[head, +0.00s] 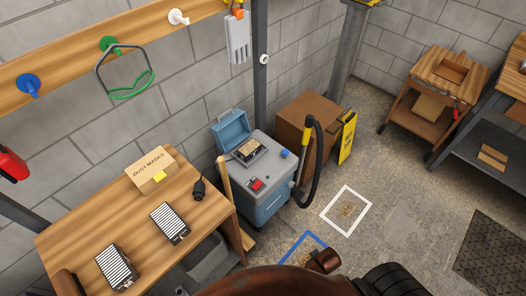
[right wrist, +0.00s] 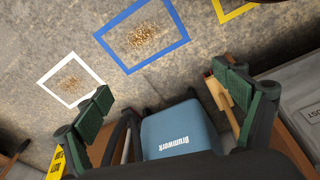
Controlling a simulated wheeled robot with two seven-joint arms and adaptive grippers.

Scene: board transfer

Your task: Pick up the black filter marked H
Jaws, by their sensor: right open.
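Two black-framed filters with white pleats lie on the wooden table in the head view: one filter (head: 170,223) near the table's right side, another filter (head: 118,267) nearer the front. Any letter on them is too small to read. My right gripper (right wrist: 165,92) is open in the right wrist view, its green-padded fingers wide apart with nothing between them. It is above the floor near the blue vacuum (right wrist: 178,133), away from both filters. My left gripper is not in view.
The table (head: 75,232) also bears a dust-mask box (head: 151,172) and a black handheld item (head: 199,189). The grey-blue vacuum (head: 262,205) stands to its right, lid open, with a tan-topped unit (head: 249,151) in it. White (head: 347,187) and blue (head: 291,246) floor frames surround debris.

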